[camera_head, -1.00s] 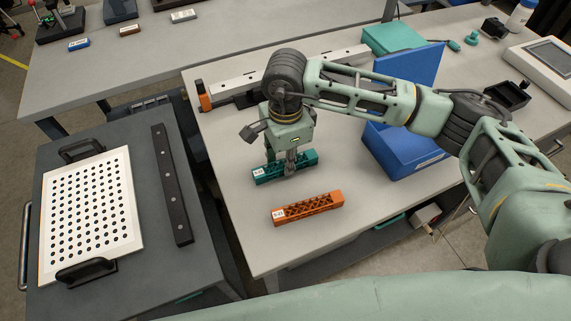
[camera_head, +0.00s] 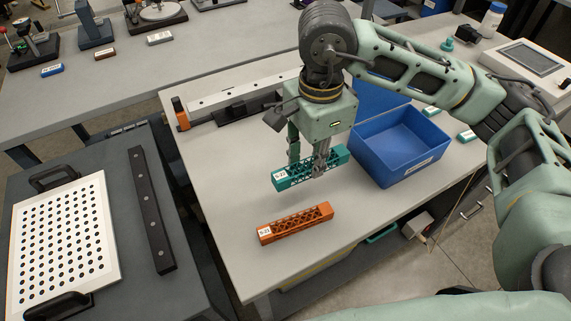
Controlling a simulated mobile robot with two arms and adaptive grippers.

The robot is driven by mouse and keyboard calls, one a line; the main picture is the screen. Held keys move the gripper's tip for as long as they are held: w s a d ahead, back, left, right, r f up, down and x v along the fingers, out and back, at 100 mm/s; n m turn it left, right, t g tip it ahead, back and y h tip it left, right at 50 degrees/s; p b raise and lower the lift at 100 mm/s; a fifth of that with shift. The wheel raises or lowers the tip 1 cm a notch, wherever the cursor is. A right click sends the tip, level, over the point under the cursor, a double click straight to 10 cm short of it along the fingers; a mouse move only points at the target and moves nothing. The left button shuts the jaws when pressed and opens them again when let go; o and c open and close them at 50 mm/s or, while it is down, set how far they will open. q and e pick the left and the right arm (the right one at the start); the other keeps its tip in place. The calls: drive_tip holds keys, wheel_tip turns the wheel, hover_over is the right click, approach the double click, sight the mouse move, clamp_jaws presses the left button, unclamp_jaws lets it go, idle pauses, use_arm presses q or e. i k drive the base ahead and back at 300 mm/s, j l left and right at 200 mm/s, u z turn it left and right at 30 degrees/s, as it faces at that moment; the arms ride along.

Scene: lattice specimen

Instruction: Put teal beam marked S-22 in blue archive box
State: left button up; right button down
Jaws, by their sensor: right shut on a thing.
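The teal lattice beam (camera_head: 304,171) has a white label on its left end. My right gripper (camera_head: 306,168) is shut on it near its middle and appears to hold it just above the table. The blue archive box (camera_head: 395,160) stands to the right of the beam, its open inside facing up and visible. Its raised blue lid is partly hidden behind my right arm. The beam is beside the box, not over it. My left gripper is not in view.
An orange lattice beam (camera_head: 295,224) with a white label lies on the table (camera_head: 225,195) in front of the teal beam. A long metal rail (camera_head: 245,98) lies behind. A dark cart with a perforated white plate (camera_head: 62,243) stands at the left.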

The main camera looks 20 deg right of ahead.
sight(394, 152)
drive_tip(key=l+u, duration=0.15)
drive_tip(key=l, duration=0.3)
drive_tip(key=k+l+u, duration=0.15)
drive_tip(key=l, duration=0.25)
drive_tip(key=l+u, duration=0.15)
drive_tip(key=l, duration=0.3)
drive_tip(key=k+l+u, duration=0.15)
drive_tip(key=l, duration=0.25)
drive_tip(key=k+l+u, duration=0.15)
drive_tip(key=l, duration=0.25)
drive_tip(key=k+l+u, duration=0.15)
drive_tip(key=l, duration=0.2)
